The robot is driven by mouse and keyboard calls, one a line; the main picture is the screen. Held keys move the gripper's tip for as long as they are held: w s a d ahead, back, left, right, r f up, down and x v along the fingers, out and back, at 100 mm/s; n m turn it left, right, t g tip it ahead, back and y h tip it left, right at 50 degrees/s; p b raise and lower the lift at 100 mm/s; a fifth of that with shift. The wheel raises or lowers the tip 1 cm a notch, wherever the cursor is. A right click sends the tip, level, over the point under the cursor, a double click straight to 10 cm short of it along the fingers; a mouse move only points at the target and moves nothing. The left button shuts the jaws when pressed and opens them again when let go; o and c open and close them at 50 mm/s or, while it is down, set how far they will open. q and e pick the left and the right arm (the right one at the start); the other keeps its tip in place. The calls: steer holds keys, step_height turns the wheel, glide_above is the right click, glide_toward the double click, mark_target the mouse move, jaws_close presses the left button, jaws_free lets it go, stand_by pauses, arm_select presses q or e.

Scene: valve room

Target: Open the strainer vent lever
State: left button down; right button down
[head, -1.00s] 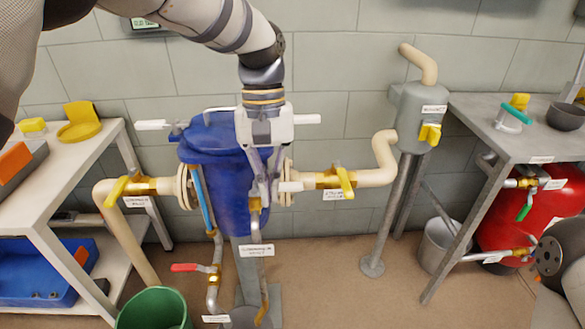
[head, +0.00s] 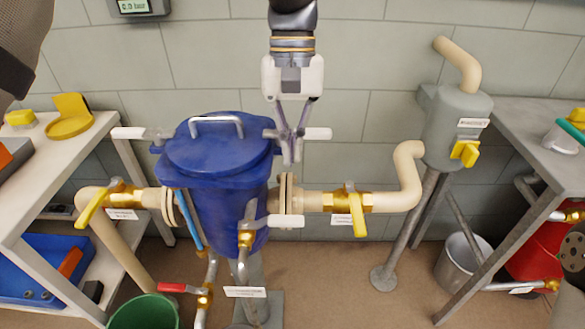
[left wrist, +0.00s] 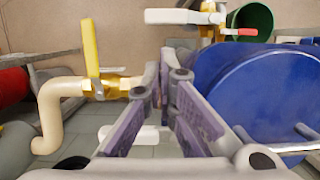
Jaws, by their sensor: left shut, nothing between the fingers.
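The strainer (head: 222,165) is a blue lidded vessel in the middle of the head view; it also fills the right of the left wrist view (left wrist: 250,85). A brass vent valve (head: 246,239) sits low on its front, above a label too small to read surely. Its white lever (head: 286,221) points right, about level, across the vertical pipe below. The lever shows at the top of the left wrist view (left wrist: 185,17). My left gripper (head: 290,160) is shut and empty, above and apart from the lever, by the lid's right white handle (head: 318,133).
Yellow-handled valves stand left (head: 92,207) and right (head: 357,212) of the strainer. A red-handled valve (head: 172,287) is below, near a green bucket (head: 145,312). Benches flank both sides.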

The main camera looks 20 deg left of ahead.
mark_target(271, 222)
arm_select(q)
steer(key=x, duration=0.8)
steer(key=shift+f, duration=0.35)
arm_select(e)
steer(key=shift+w+r, duration=0.25)
steer(key=shift+w, duration=0.05)
steer(key=shift+s, duration=0.1)
